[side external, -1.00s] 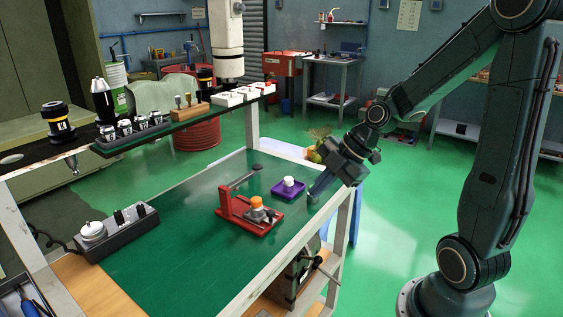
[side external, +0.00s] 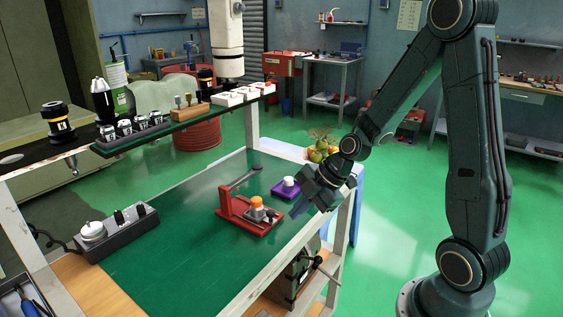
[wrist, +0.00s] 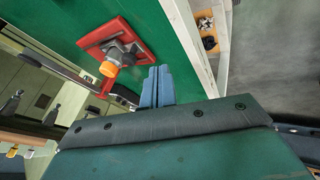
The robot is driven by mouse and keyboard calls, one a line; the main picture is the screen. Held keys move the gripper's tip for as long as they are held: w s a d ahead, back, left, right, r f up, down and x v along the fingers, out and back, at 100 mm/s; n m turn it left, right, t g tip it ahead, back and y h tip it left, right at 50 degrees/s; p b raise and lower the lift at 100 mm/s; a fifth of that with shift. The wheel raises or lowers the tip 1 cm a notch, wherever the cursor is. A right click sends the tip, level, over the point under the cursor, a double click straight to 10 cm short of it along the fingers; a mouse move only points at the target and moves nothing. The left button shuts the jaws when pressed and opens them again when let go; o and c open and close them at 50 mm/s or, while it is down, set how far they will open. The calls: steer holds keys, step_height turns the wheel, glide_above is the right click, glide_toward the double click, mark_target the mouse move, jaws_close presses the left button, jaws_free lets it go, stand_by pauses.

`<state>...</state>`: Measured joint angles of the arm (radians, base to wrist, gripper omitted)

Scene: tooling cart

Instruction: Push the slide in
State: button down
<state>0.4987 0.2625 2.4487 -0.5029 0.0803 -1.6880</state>
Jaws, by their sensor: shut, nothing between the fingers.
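A red fixture (side external: 236,214) stands on the green work surface. It carries a grey metal slide part (side external: 262,214) with an orange cap (side external: 256,202). In the wrist view the red fixture (wrist: 138,36) is at the upper left, with the orange cap (wrist: 109,69) and the grey part (wrist: 117,50). My gripper (side external: 295,211) is just right of the fixture, with a gap between them. In the wrist view the blue fingers of my gripper (wrist: 159,70) lie together, empty, beside the fixture. How far the slide sits in cannot be told.
A purple tray (side external: 280,195) with a white cylinder (side external: 289,182) stands close behind my fingers. A grey block with knobs (side external: 118,232) is at the left. A shelf of tools (side external: 160,130) hangs over the back edge. The green surface (side external: 185,250) is clear in front.

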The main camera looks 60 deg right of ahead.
mark_target(258, 199)
steer(key=w+f, duration=0.1)
steer(key=w, duration=0.2)
steer(key=shift+a+f, duration=0.1)
steer(key=shift+f, duration=0.3)
steer(key=shift+w+f, duration=0.15)
steer(key=shift+w, duration=0.7)
steer(key=shift+w, duration=0.1)
steer(key=shift+w, duration=3.9)
steer(key=shift+s, duration=0.2)
steer(key=shift+s+r, duration=0.2)
steer(key=shift+s, duration=0.45)
steer(key=s, duration=0.3)
steer(key=shift+a+r, duration=0.1)
steer(key=shift+r, duration=0.25)
steer(key=v, duration=0.9)
steer(key=shift+s+r, duration=0.15)
steer(key=shift+r, duration=0.1)
